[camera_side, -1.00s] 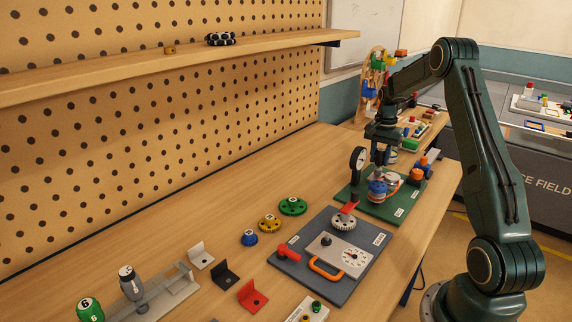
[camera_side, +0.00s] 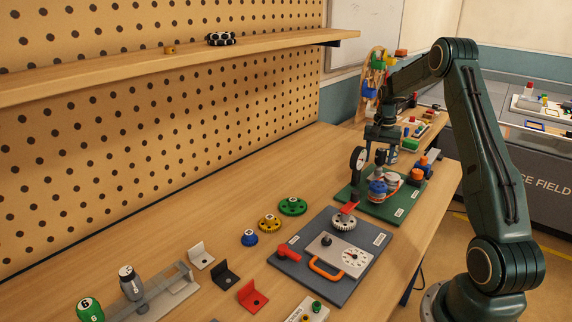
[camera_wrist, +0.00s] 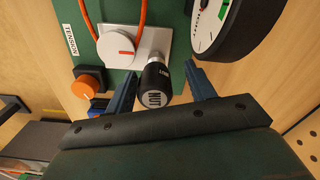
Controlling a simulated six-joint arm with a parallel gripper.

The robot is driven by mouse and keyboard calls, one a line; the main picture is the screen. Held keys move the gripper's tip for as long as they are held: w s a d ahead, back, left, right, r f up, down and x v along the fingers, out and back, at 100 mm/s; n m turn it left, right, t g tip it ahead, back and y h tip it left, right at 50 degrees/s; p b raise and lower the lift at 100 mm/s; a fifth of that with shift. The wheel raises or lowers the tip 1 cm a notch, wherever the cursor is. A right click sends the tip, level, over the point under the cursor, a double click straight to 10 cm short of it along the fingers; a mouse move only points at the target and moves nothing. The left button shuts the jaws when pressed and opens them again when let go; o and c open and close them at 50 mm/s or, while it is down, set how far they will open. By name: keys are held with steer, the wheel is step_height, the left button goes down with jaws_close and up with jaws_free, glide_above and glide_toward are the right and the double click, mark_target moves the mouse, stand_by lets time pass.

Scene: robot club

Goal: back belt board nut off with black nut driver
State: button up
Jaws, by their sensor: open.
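The black nut driver (camera_wrist: 155,84), with NUT on its cap, stands on the green belt board (camera_side: 396,208). Its dark handle also shows in the side view (camera_side: 381,157), just under my gripper (camera_side: 387,150). In the wrist view my gripper (camera_wrist: 161,88) is open, with one finger on each side of the driver's handle and visible gaps. The driver's tip and the nut are hidden; I cannot tell whether the driver sits on the nut. A white pulley (camera_wrist: 116,47) with an orange belt (camera_wrist: 139,22) is close to the driver.
A round dial gauge (camera_side: 359,159) stands close to my gripper. An orange knob (camera_wrist: 87,83) is on the board near the TENSION label. A grey board (camera_side: 287,261) with an orange handle lies in front. Coloured gears and brackets lie to the left, with bare table behind.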

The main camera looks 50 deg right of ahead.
steer(key=m, duration=0.6)
steer(key=shift+s, duration=0.1)
steer(key=m, duration=0.6)
steer(key=shift+m, duration=0.3)
stand_by(0.3)
steer(key=c, duration=1)
